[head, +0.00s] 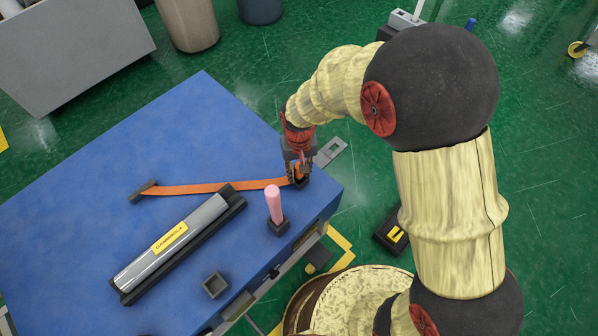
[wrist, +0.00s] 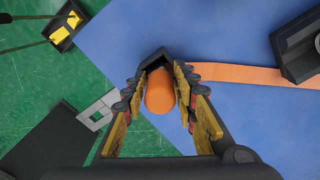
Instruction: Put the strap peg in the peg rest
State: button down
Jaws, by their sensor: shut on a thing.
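The orange strap peg (wrist: 160,92) stands between my gripper's fingers, in or just above a dark square holder (wrist: 154,58) near the blue table's right corner; I cannot tell how deep it sits. My gripper (head: 299,172) is shut on the peg from above, and the fingers hide much of it in the head view. An orange strap (head: 215,187) runs left from beside this holder to a dark block (head: 142,190). An empty dark square socket (head: 216,285), which looks like the peg rest, stands near the table's front edge.
A pink peg (head: 273,203) stands upright in another dark holder, close to my gripper. A silver wrapped roll (head: 172,243) with a yellow label lies in a dark cradle (head: 235,203). The table's left and back areas (head: 190,130) are clear.

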jog(key=c, duration=1.4)
grip_release()
notch_tip(320, 180, up, 12)
jog(key=p, duration=0.4)
jog(key=shift+r+p, duration=0.25)
jog(key=shift+p, duration=0.15)
jog(key=s+d+r+m+t, duration=0.15)
jog(key=s+d+r, duration=0.25)
jog(key=d+r, duration=0.5)
jog(key=s+d+r+m+t, duration=0.15)
jog(key=s+d+r, duration=0.25)
jog(key=d+r, duration=0.5)
jog(key=s+d+r+t, duration=0.2)
jog(key=s+d+r, duration=0.1)
jog(key=s, duration=0.4)
jog(key=shift+s+d+r+t, duration=0.25)
jog(key=shift+d+r+t, duration=0.1)
jog(key=shift+r, duration=0.4)
